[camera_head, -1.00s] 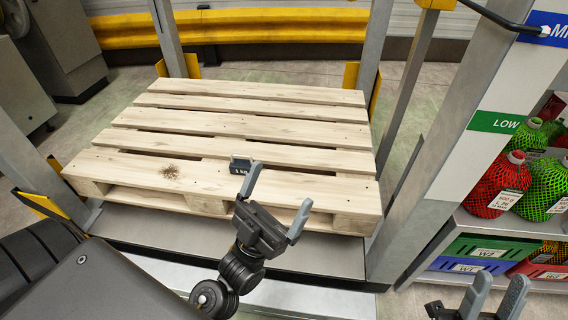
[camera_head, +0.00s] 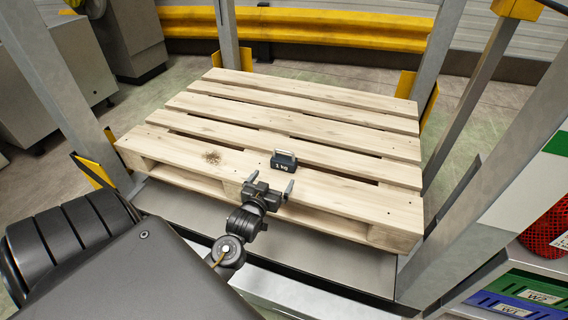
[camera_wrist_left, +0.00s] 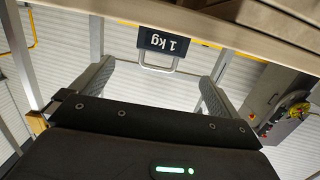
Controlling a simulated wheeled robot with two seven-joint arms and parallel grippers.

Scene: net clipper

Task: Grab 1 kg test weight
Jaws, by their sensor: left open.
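The 1 kg test weight (camera_head: 283,161) is a small dark block with a light metal handle on top. It stands upright on the front board of the wooden pallet (camera_head: 330,187). My left gripper (camera_head: 271,186) is open and empty just in front of the weight, its two fingers apart. In the left wrist view the weight (camera_wrist_left: 163,41) appears upside down, with its handle between the two open fingers (camera_wrist_left: 155,82) but beyond their tips. I see no contact. My right gripper is out of view.
Grey posts with yellow guards (camera_head: 95,170) flank the pallet. A shelf on the right holds a red netted bag (camera_head: 548,228) and blue and green bins (camera_head: 513,303). A yellow rail (camera_head: 300,28) runs behind. The pallet's other boards are clear.

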